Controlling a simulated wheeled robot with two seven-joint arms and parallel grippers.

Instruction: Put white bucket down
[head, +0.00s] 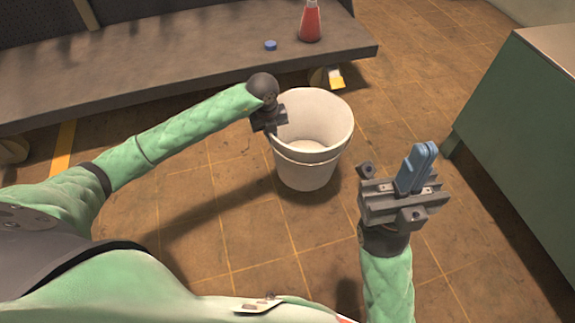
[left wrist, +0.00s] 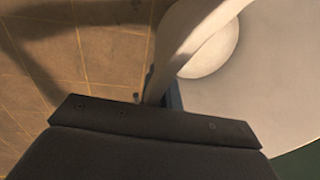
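The white bucket (head: 308,172) is upright and open at the top in the head view, in front of the dark bench. Its rim and inside wall (left wrist: 270,85) fill the right of the left wrist view. My left gripper (head: 272,132) is at the left side of the rim. In the left wrist view the bucket wall runs between the fingers, with a bit of blue finger beside it, so the gripper looks shut on the rim. I cannot tell whether the bucket's base touches the floor. My right gripper (head: 424,152) is empty, its blue fingers together, right of the bucket.
The dark bench (head: 200,62) stands at the back, holding a red cone-shaped bottle (head: 310,22) and a blue cap (head: 270,45). A green cabinet (head: 525,130) stands at the right. The tiled floor (head: 240,230) around and in front of the bucket is clear.

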